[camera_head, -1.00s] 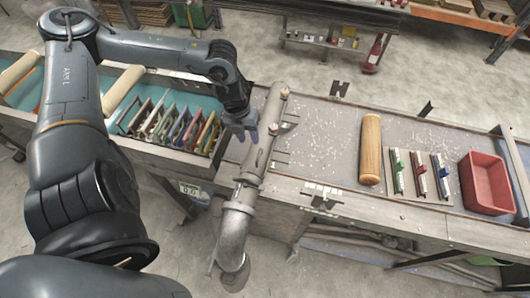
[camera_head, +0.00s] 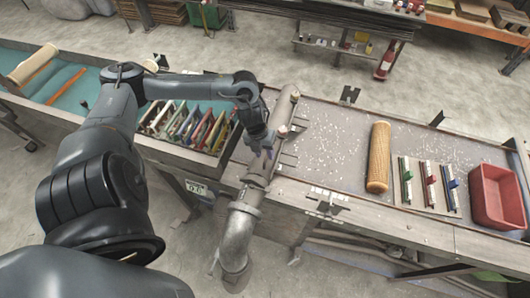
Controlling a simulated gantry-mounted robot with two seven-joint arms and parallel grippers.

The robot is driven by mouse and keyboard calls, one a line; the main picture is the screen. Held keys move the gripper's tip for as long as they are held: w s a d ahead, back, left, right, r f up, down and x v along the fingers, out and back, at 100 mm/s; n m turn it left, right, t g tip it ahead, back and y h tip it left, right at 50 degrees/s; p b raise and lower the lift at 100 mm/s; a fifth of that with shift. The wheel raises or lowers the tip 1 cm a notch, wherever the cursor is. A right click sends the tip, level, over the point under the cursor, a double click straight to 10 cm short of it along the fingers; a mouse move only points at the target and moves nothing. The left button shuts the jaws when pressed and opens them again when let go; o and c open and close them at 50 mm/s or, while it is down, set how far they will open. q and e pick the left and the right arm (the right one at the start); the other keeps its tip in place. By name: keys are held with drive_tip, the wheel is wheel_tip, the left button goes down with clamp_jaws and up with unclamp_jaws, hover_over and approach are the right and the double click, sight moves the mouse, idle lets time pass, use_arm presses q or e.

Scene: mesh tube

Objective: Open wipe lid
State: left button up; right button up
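No lid labelled for wipes can be made out in this view. A grey metal pipe (camera_head: 238,238) with fittings runs up across the bench, its upper end near the bench's back edge. My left gripper (camera_head: 266,150) reaches in from the left, pointing down at the pipe's upper middle part. Its small fingertips overlap the pipe in the picture. I cannot tell whether they touch it, or whether they are open or shut. A tan mesh tube (camera_head: 379,158) lies on the grey bench top to the right. My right gripper is not in view.
Several coloured clamp-like tools stand in a tray (camera_head: 217,165) left of the pipe. A board (camera_head: 404,203) with green, red and blue handled tools and a red bin (camera_head: 492,198) sit at the right. The bench top (camera_head: 335,135) between pipe and tube is mostly clear, with pale flecks.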

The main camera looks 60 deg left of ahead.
use_arm(q)
drive_tip(key=shift+w+f, duration=0.1)
drive_tip(key=shift+f, duration=0.4)
clamp_jaws()
